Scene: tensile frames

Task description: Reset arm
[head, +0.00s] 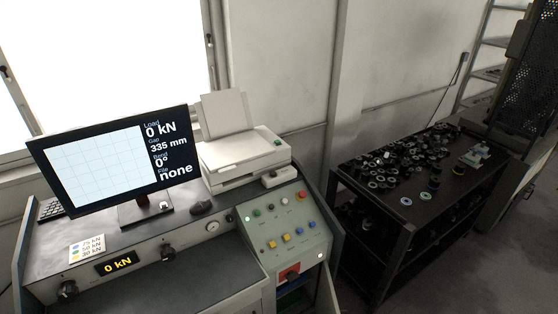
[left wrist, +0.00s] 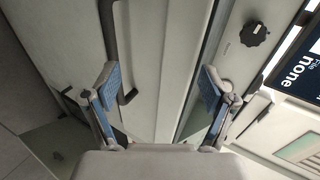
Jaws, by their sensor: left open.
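My left gripper (left wrist: 158,88) shows in the left wrist view with its two blue-padded fingers spread wide apart. It is open and nothing is between the fingers. Behind it is the pale grey front of the console, with a dark handle (left wrist: 128,94) and a black knob (left wrist: 255,33). Neither of my arms shows in the head view. My right gripper is in neither view.
The console holds a monitor (head: 116,160) reading 0 kN, a printer (head: 243,157) and a button panel (head: 288,232). A dark table (head: 390,212) with many small round parts stands to the right. Grey floor (head: 470,270) is clear beside it.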

